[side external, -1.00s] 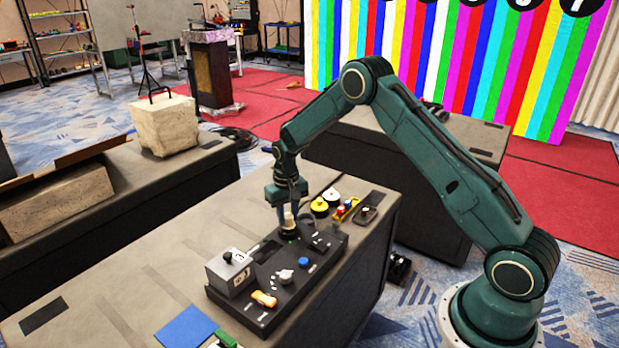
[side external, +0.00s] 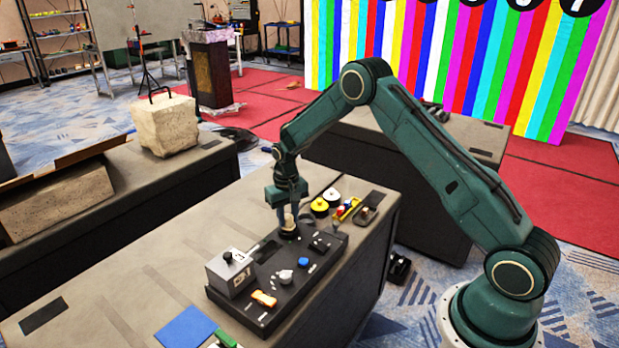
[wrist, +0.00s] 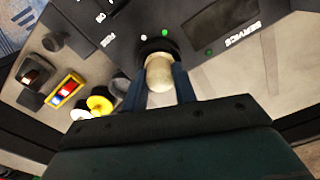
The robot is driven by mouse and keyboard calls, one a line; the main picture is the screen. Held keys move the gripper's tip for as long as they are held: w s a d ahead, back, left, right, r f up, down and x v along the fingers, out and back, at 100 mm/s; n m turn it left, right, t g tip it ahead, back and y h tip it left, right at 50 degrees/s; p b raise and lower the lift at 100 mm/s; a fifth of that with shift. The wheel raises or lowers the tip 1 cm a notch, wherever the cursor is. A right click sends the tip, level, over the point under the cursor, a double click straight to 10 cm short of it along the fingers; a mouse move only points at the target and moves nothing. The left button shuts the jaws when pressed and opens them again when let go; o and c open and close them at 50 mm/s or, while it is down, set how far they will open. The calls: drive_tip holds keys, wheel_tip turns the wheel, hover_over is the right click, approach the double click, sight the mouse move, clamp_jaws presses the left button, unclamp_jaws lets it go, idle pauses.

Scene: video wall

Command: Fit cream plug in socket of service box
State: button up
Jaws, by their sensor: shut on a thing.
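The cream plug (wrist: 160,73) is between the two fingers of my gripper (wrist: 159,86) in the wrist view, and the gripper is shut on it. The plug also shows as a small pale piece (side external: 289,219) under my gripper in the side view. The service box is a dark panel (side external: 262,318) on the bench. The plug stands at the black round socket (wrist: 157,46) at the box's far end. The plug's lower end is hidden, so I cannot tell how deep it sits.
Yellow and white rolls (side external: 320,207) and a yellow tray (side external: 347,209) with small coloured items lie beyond the box. A grey block with a black knob (side external: 230,272), an orange switch (side external: 264,299) and a blue knob (side external: 303,262) are on it. A blue sheet (side external: 186,331) lies in front.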

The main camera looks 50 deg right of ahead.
drive_tip(key=shift+f, duration=0.1)
idle(0.6)
drive_tip(key=o, duration=1.1)
drive_tip(key=shift+r, duration=0.2)
drive_tip(key=shift+r, duration=3.8)
drive_tip(key=shift+r, duration=0.1)
